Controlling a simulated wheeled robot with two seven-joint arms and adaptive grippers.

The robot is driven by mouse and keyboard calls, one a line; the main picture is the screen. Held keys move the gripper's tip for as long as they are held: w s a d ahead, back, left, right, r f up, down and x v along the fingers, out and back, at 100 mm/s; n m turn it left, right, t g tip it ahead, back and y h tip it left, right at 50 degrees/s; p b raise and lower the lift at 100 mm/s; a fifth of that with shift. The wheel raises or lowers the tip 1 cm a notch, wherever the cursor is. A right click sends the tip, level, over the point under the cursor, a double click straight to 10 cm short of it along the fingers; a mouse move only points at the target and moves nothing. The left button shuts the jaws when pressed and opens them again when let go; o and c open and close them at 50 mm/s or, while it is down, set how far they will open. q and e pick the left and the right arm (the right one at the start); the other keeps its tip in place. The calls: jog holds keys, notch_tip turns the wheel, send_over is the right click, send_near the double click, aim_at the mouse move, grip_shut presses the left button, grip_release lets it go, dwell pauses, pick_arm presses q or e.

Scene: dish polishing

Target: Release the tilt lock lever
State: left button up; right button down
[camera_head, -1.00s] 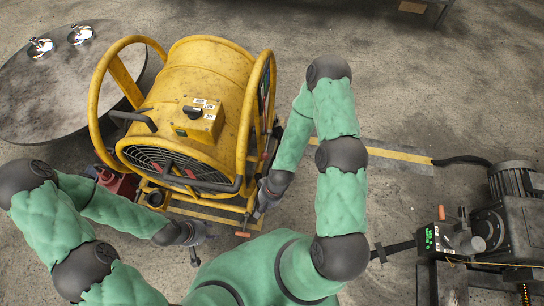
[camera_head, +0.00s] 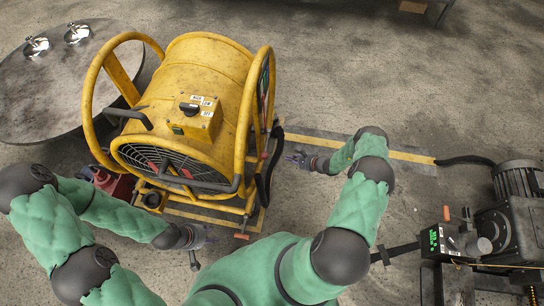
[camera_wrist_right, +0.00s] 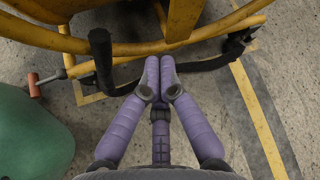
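A yellow drum fan (camera_head: 205,85) in a tubular frame stands at centre left. A black lever (camera_head: 268,172) curves along the right side of its frame. In the right wrist view the black lever (camera_wrist_right: 101,50) has an upright grip at left and a bar running right behind the fingers. My right gripper (camera_head: 294,159) is to the right of the lever, apart from it in the head view. Its purple fingers (camera_wrist_right: 160,70) are together with nothing visible between them. My left gripper (camera_head: 200,237) is low by the fan's front base; its fingers are too small to judge.
An orange-handled rod (camera_wrist_right: 35,86) sticks out from the frame, also visible in the head view (camera_head: 241,236). A round table (camera_head: 40,100) with shiny metal parts stands at left. A motor unit (camera_head: 490,230) stands at right.

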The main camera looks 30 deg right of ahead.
aim_at(267, 144)
jog(key=shift+w, duration=0.1)
jog(key=b+x, duration=0.5)
jog(key=x, duration=0.5)
jog(key=shift+s+a+r, duration=0.2)
jog(key=shift+a+r, duration=0.3)
jog(key=shift+r, duration=0.35)
jog(key=shift+s+a+r, duration=0.25)
jog(key=shift+a+r, duration=0.3)
jog(key=shift+r, duration=0.3)
jog(key=shift+a+r, duration=0.1)
